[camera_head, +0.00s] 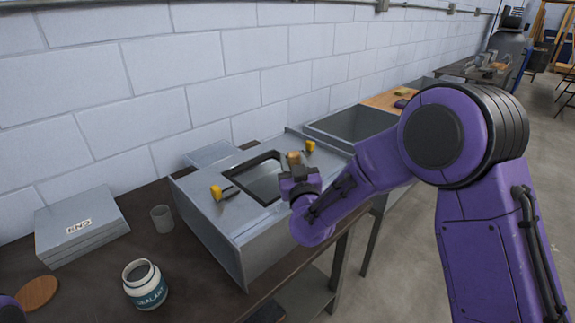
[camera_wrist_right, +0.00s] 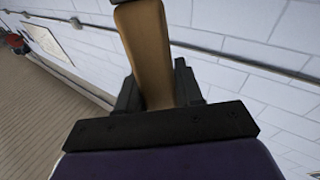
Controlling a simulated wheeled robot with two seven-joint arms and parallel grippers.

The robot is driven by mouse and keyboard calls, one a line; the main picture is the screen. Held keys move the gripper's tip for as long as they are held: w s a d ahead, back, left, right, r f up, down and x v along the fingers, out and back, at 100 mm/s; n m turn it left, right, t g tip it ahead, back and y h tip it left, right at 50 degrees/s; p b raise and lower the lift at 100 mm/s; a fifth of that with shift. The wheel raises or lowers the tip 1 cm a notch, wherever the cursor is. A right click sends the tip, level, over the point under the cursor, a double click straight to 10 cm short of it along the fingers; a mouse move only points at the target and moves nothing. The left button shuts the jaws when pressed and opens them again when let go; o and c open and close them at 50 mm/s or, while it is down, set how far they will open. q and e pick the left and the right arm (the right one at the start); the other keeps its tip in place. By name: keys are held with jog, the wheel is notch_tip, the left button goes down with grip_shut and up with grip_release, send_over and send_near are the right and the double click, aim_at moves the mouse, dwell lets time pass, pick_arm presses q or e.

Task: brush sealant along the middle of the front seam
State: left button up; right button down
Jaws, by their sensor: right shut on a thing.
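A grey sheet-metal duct (camera_head: 225,240) sits on the dark bench, with a square opening in its top face. My right gripper (camera_head: 296,172) is over the duct's right front part, by the opening. It is shut on a brown wooden handle, seemingly the brush (camera_head: 293,157), whose end shows just above the jaws. The handle also shows between the jaws in the right wrist view (camera_wrist_right: 148,55). The bristles cannot be made out. The front seam is partly hidden by my right arm, and I cannot tell whether the brush touches it. An open sealant jar (camera_head: 145,285) stands at the front left. My left gripper is out of view.
Two yellow-handled tools (camera_head: 216,193) (camera_head: 310,147) rest on the duct's top. Grey panels labelled END (camera_head: 80,228), a grey cup (camera_head: 162,218) and a round wooden disc (camera_head: 37,292) lie left. An open metal box (camera_head: 350,125) stands behind right. The block wall closes the back.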

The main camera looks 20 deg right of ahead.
jog(key=shift+d, duration=0.1)
jog(key=shift+w+d+f, duration=0.1)
jog(key=shift+w+d, duration=0.15)
jog(key=shift+d, duration=0.45)
jog(key=shift+w+d, duration=0.2)
jog(key=shift+d, duration=0.45)
jog(key=shift+d, duration=0.1)
jog(key=shift+w+d+b, duration=0.15)
jog(key=shift+w+d, duration=0.2)
jog(key=shift+d, duration=0.4)
jog(key=shift+w+d+b, duration=0.15)
jog(key=shift+w+d, duration=0.15)
jog(key=shift+d, duration=0.45)
jog(key=shift+w+d, duration=0.3)
jog(key=shift+d, duration=0.4)
jog(key=shift+w+d, duration=0.25)
jog(key=shift+d, duration=0.4)
